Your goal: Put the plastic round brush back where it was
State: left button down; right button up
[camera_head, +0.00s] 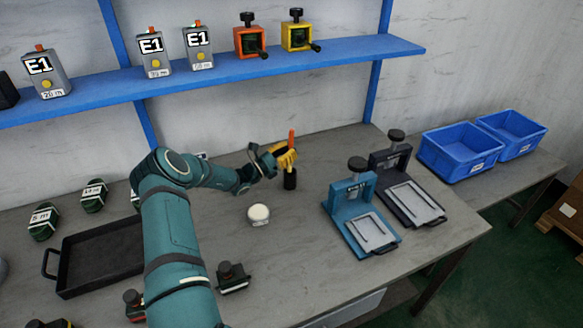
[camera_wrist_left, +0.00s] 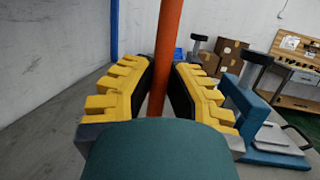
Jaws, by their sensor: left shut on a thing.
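The round brush shows as an upright orange handle (camera_head: 291,138) with a dark lower part (camera_head: 290,180) at the back middle of the workbench in the head view. My left gripper (camera_head: 285,157) has yellow fingers and is shut around the handle. I cannot tell if the dark part is bristles or a holder, or if it touches the bench. In the left wrist view the orange handle (camera_wrist_left: 165,60) runs upright between the yellow-and-black fingers (camera_wrist_left: 160,92). My right gripper is not in view.
A white round jar (camera_head: 258,214) stands in front of the brush. A blue press (camera_head: 358,215) and a dark press (camera_head: 405,185) stand to the right. A black tray (camera_head: 100,258) lies left. A blue shelf (camera_head: 220,80) runs above. Bare bench surrounds the brush.

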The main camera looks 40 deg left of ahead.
aim_at(289, 166)
pick_arm(q)
notch_tip(289, 166, down, 6)
jog(key=w+a+t+b, duration=0.1)
jog(key=b, duration=0.3)
jog(key=shift+f+n+y+b, duration=0.25)
jog(key=shift+n+y+b, duration=0.1)
jog(key=shift+n+y, duration=0.05)
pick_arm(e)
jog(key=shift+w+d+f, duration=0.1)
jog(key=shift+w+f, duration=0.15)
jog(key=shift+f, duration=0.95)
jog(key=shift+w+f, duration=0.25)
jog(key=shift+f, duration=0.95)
pick_arm(q)
jog(key=shift+f+b, duration=0.45)
jog(key=shift+f, duration=0.2)
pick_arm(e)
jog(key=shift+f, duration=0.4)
pick_arm(q)
jog(key=c, duration=1)
grip_release()
jog(key=shift+w, duration=0.1)
jog(key=shift+o, duration=0.2)
jog(key=shift+r, duration=0.1)
